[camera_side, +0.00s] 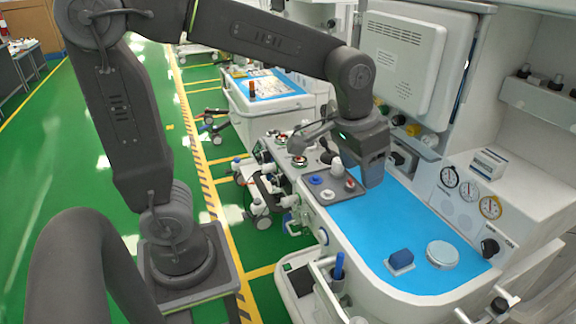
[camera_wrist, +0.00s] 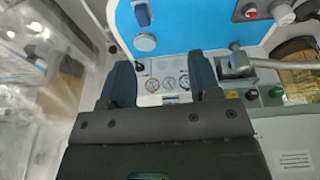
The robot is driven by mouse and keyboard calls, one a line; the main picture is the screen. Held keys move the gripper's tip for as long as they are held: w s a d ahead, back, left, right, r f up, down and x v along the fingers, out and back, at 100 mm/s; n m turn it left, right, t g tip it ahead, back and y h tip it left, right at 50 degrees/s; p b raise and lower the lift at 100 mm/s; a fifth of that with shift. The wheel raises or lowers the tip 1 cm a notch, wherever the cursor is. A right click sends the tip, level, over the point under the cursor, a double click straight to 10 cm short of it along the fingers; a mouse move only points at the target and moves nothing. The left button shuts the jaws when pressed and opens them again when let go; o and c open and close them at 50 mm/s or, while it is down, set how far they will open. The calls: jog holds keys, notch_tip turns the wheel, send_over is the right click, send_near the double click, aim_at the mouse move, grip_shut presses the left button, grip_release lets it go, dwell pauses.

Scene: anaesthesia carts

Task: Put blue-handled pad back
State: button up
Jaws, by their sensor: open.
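The blue-handled pad (camera_side: 400,262) lies on the blue worktop (camera_side: 385,225), near its front edge: a pale base with a rounded blue handle. It also shows at the top of the wrist view (camera_wrist: 142,14). My gripper (camera_side: 373,178) is over the back part of the worktop, behind the pad in the side view and apart from it. In the wrist view its two fingers (camera_wrist: 162,78) are spread with nothing between them. A grey plate (camera_side: 346,192) on the cart's left part carries several small round pieces, including a blue ring and a red-topped one.
A round silver-white disc (camera_side: 442,254) lies right of the pad. Gauges (camera_side: 470,190) and the cart's upright housing (camera_side: 405,60) stand on the right and behind. A blue-handled item (camera_side: 339,266) stands in a holder at the front edge. The worktop's middle is clear.

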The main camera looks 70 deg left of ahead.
jog(key=s+a+t, duration=0.2)
jog(key=s+a, duration=0.2)
jog(key=s, duration=0.8)
jog(key=shift+s+r+t, duration=0.2)
jog(key=shift+r+t, duration=0.1)
jog(key=shift+t, duration=0.1)
dwell(0.4)
